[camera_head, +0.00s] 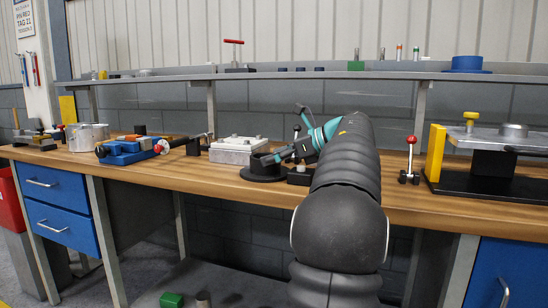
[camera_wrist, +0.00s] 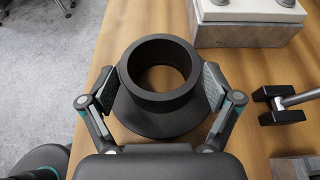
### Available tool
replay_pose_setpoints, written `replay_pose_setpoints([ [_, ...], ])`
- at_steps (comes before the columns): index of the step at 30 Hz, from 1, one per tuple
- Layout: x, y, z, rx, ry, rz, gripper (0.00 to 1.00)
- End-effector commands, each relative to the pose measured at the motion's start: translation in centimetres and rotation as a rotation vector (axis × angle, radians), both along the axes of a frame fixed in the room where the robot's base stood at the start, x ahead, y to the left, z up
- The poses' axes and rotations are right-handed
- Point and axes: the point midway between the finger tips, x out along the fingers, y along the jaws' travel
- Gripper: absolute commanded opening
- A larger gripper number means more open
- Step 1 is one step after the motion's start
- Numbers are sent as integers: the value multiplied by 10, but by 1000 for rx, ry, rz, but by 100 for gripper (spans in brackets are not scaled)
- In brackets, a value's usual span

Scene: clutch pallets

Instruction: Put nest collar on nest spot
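The nest collar, a dark round ring (camera_wrist: 127,88) with a wide flat disc around its foot, stands upright at the wooden bench top in the wrist view. In the head view its dark round base (camera_head: 262,176) shows beside the pale block, partly behind my gripper. My gripper (camera_wrist: 160,86) has its fingers spread wide, one pad on each side of the ring. The pads are very close to the ring wall, and I cannot tell whether both touch it. I cannot make out the nest spot as a separate mark.
A pale metal block (camera_head: 238,150) stands just left of the collar. A small black stand with a rod (camera_wrist: 285,108) lies to the right in the wrist view. A red-knobbed lever (camera_head: 409,160) and a metal plate fixture (camera_head: 500,140) stand further right. A blue vise (camera_head: 125,153) is left.

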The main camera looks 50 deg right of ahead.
Motion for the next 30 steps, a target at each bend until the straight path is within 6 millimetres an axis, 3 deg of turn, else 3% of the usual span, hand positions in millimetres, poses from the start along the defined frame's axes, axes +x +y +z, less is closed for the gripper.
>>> replay_pose_setpoints([
  [14, 0, 0, 8, 0, 0, 0, 100],
  [30, -83, -36, 42, -1, 1, -3, 100],
])
